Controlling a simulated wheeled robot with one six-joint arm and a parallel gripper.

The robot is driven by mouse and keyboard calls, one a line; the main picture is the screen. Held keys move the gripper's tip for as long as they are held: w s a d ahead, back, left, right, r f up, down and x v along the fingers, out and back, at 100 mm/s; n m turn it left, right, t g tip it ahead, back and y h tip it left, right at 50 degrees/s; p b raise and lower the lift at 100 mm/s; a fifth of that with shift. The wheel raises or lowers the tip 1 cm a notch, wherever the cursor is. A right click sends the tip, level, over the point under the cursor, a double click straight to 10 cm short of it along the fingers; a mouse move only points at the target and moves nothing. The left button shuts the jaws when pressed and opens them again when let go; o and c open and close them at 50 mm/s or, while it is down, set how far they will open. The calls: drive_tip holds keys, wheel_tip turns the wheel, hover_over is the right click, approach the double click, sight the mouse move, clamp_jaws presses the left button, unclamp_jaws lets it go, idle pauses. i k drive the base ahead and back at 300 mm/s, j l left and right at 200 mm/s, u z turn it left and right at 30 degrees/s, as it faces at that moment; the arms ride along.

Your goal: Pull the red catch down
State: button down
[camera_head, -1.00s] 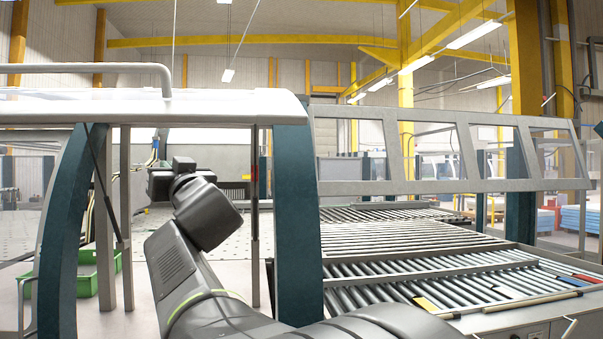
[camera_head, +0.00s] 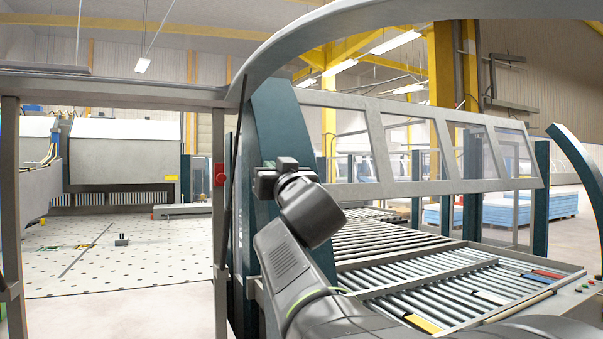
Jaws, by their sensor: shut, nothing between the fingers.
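A small red piece (camera_head: 219,174) sits high on an upright grey post, left of my arm. It is the likeliest red catch, but its shape is too small to make out. My gripper (camera_head: 265,182) is at the dark end of my arm, to the right of the red piece and at about its height in the picture. It appears in front of the dark blue pillar. The gripper is shut and empty, and its fingers are not distinct. It appears apart from the red piece; the depth between them is unclear.
The dark blue pillar (camera_head: 283,125) and a slanted window frame (camera_head: 400,190) stand close to my arm. A roller table (camera_head: 420,275) with red and yellow pieces lies at the right. A dotted work table (camera_head: 110,255) spreads behind the post at the left.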

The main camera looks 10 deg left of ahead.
sight(220, 178)
drive_tip(key=i+j, duration=0.35)
drive_tip(key=j, duration=0.15)
drive_tip(key=i+j, duration=0.35)
drive_tip(key=j, duration=0.15)
